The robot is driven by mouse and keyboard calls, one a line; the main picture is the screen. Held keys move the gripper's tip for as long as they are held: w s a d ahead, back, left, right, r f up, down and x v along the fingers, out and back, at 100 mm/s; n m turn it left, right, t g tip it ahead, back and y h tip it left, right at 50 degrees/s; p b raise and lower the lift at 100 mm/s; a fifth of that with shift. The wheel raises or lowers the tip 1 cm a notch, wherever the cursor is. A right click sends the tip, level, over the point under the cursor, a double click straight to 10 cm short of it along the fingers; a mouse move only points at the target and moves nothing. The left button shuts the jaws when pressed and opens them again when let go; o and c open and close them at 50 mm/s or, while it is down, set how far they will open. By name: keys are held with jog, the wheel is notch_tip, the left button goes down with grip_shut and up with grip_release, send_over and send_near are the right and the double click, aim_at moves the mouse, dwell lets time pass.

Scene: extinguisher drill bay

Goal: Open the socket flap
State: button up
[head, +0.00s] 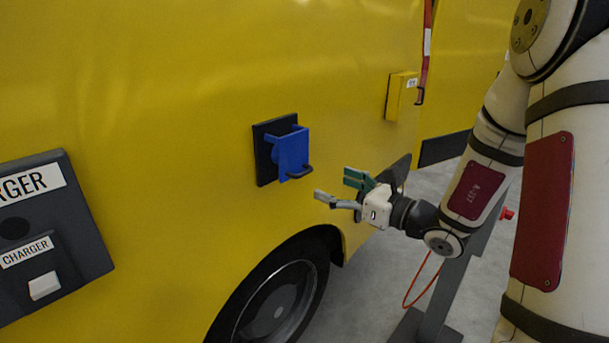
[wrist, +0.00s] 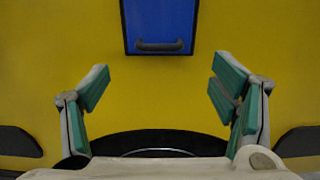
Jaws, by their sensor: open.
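The blue socket flap (head: 292,154) sits on a dark mounting plate (head: 264,174) on the side of the yellow vehicle. The flap looks closed, with a dark handle (head: 301,173) along its lower edge. In the wrist view the flap (wrist: 160,18) is at the top centre, its handle (wrist: 159,46) just above the space between my fingers. My gripper (head: 339,187) is open and empty, below and to the right of the flap, apart from it. Its teal-padded fingers also show in the wrist view (wrist: 160,88). The socket behind the flap is hidden.
A dark charger panel (head: 81,228) is on the vehicle at the left. The wheel (head: 277,304) is below the flap. A small yellow box (head: 399,97) is at the upper right. A grey post (head: 447,285) with an orange cable stands below my arm.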

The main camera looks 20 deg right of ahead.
aim_at(307, 173)
jog(key=x, duration=0.9)
jog(key=shift+w+a+b, duration=0.2)
jog(key=shift+b, duration=0.15)
jog(key=shift+d, duration=0.1)
jog(key=c, duration=1.7)
